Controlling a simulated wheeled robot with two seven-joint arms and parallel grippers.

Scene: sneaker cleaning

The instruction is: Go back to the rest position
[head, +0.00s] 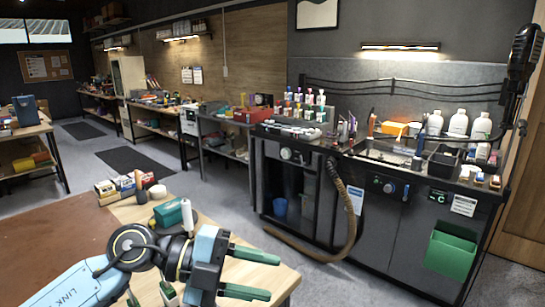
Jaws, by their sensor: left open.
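My left gripper (272,277) is at the bottom of the head view, over the front corner of the wooden table (131,210). My left arm comes in from the lower left. Its two green fingers point right and stand apart, with nothing between them. My right gripper does not show. No sneaker is clearly visible.
A green box (168,214), a white cylinder (187,214) and several small boxes (115,187) stand on the table close behind my left arm. Across the grey floor is a workstation with a brown hose (350,205), white bottles (458,123) and a green bin (450,252).

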